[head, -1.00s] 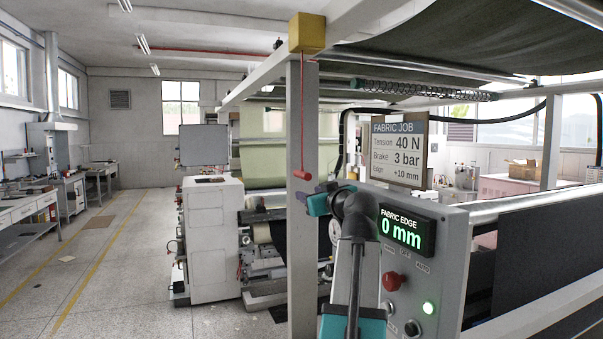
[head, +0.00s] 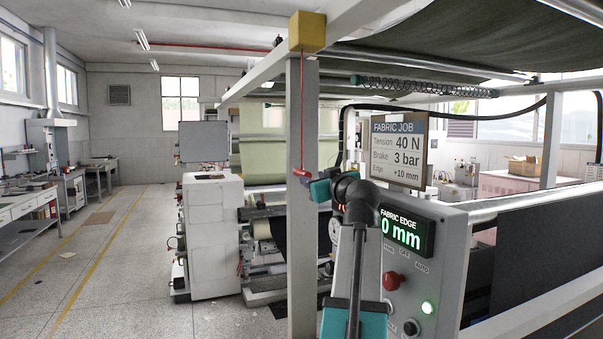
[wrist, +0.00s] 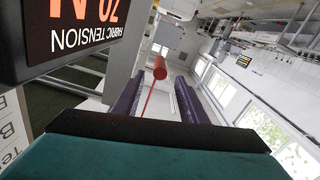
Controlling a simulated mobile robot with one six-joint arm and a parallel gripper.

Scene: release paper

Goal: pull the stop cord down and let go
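The stop cord is a thin red line (head: 302,110) hanging from a yellow box (head: 307,32) in front of a grey post. A red handle (head: 302,172) is at its lower end. My gripper (head: 309,181) is at the handle's right and slightly below in the head view, where its fingers are hard to make out. In the wrist view, the purple fingers (wrist: 158,80) are apart. The red handle (wrist: 160,68) shows in the gap near their tips, with room on both sides. The cord (wrist: 148,102) runs from it between the fingers.
The grey post (head: 302,250) stands close behind the handle. A control panel (head: 430,270) with a fabric edge display (head: 402,232) is at the right of my arm. A fabric job sign (head: 398,150) hangs above it.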

